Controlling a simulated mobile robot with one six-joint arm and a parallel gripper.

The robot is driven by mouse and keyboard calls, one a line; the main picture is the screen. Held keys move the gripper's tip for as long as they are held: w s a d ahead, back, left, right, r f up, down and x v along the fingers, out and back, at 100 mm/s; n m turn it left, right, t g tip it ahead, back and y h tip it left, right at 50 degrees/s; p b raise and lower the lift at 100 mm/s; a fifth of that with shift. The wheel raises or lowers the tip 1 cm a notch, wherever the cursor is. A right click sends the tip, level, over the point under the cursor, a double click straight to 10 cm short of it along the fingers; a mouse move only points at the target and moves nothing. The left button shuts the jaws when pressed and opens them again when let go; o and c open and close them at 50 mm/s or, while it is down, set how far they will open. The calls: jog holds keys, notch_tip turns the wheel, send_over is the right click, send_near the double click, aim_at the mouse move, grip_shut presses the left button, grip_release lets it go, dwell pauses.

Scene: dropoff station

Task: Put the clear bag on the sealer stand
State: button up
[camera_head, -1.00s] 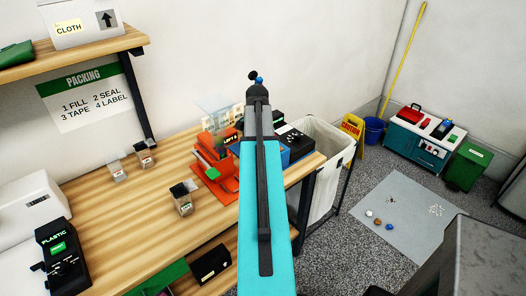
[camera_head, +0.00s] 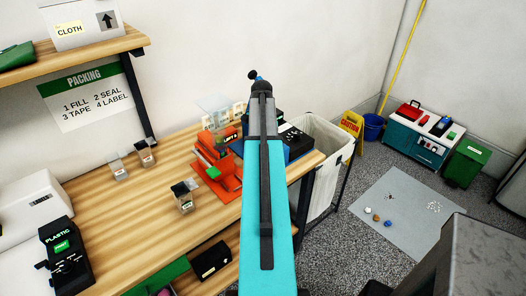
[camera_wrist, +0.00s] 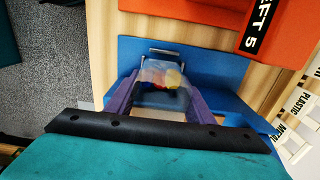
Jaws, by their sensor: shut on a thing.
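The clear bag (camera_wrist: 158,73), with red, yellow and dark blue pieces showing through it, is between the purple fingers of my gripper (camera_wrist: 160,90) in the wrist view. My gripper is shut on it. Beyond the bag is a blue stand (camera_wrist: 212,62) with a metal bar across it, which looks like the sealer stand. The bag overlaps the stand in this view; I cannot tell whether they touch. In the head view the stand's blue side (camera_head: 300,151) shows right of my arm, which hides my gripper and the bag.
An orange machine (camera_head: 213,160) stands close left of the stand, with a small clear container (camera_head: 184,196) before it. A black-topped box (camera_head: 296,139) and a white bin (camera_head: 325,150) are to the right. The front middle of the wooden table (camera_head: 130,225) is clear.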

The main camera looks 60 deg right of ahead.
jog(key=shift+f+p, duration=0.75)
jog(key=shift+f, duration=0.85)
jog(key=o, duration=1.1)
jog(key=shift+f, duration=0.1)
jog(key=shift+o, duration=0.2)
jog(key=shift+r, duration=0.25)
jog(key=shift+r+b, duration=2)
jog(key=shift+r, duration=3.85)
jog(key=shift+w+r, duration=0.1)
jog(key=shift+r, duration=0.05)
